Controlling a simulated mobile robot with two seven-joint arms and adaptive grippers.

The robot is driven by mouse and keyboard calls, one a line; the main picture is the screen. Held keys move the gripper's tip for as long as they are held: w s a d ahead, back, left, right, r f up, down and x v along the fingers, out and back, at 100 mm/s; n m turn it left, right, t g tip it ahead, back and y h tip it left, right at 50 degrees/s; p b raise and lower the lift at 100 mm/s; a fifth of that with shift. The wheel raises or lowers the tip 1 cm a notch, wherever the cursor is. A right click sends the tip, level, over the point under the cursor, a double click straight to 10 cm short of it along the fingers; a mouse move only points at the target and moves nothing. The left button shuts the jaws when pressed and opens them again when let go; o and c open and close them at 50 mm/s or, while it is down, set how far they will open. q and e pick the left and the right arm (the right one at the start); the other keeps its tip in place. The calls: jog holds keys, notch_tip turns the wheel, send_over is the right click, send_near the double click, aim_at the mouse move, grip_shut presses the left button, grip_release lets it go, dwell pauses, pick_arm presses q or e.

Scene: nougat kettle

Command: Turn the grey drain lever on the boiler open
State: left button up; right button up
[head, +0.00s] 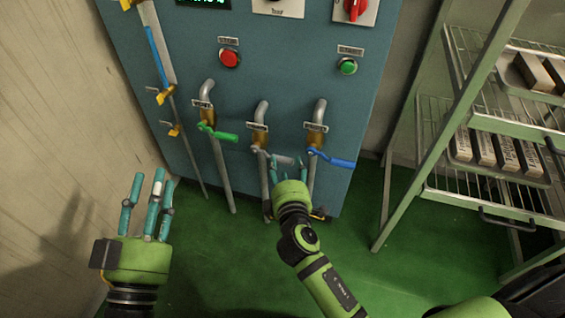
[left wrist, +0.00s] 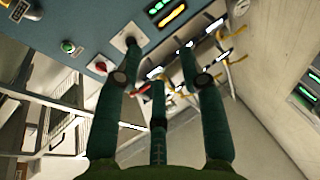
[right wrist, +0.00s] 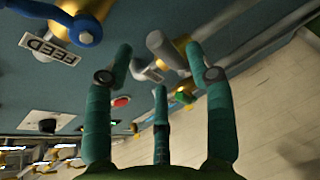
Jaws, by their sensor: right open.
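The grey lever (head: 284,160) sits on the middle valve of the blue boiler (head: 290,75) and points right and slightly down. Its grey handle also shows in the right wrist view (right wrist: 163,46), end towards the camera, between the fingertips in the picture. My right gripper (head: 288,166) is open at this lever, partly covering it. Whether a finger touches the handle I cannot tell. My left gripper (head: 147,188) is open and empty, low at the left, away from the valves.
A green lever (head: 218,134) is on the left valve and a blue lever (head: 335,160) is on the right valve, close to my right gripper. A wire rack (head: 465,185) with trays stands at the right. A pale wall (head: 50,110) bounds the left. The green floor is clear.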

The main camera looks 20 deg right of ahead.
aim_at(285, 161)
jog(key=x, duration=0.4)
jog(key=shift+f+b, duration=0.1)
jog(key=shift+b, duration=0.3)
pick_arm(q)
jog(key=s+d+r+m+t+h, duration=0.1)
jog(key=s+r+t+h, duration=0.1)
jog(key=r, duration=0.3)
jog(key=shift+s+r+t+h, duration=0.4)
jog(key=shift+s+t, duration=0.1)
jog(key=shift+s, duration=0.1)
pick_arm(e)
jog(key=shift+w+d, duration=0.1)
jog(key=shift+w, duration=0.15)
grip_shut()
